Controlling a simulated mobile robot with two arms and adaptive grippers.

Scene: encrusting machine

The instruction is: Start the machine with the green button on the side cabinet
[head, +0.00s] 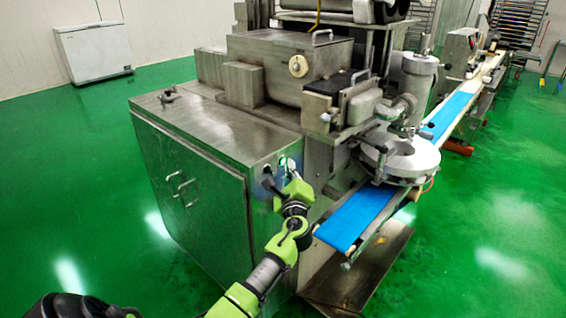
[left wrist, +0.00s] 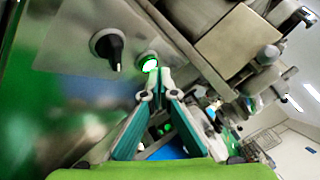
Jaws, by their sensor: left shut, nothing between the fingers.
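The green button (left wrist: 149,65) glows on the side cabinet's steel panel in the left wrist view. The side cabinet (head: 195,180) stands left of centre in the head view, with two handles on its door. My left gripper (head: 289,166) is at the upper right end of the cabinet's narrow face. In the left wrist view its closed fingertips (left wrist: 157,74) are at the lower right edge of the button, with nothing between them. I cannot tell whether they touch it. My right gripper is not in view.
A black knob (left wrist: 108,46) sits just left of the button. The machine's blue conveyor belt (head: 355,217) runs to the right of my left arm, under a round metal head (head: 400,160). A white chest freezer (head: 94,52) stands by the far wall. Green floor is open on both sides.

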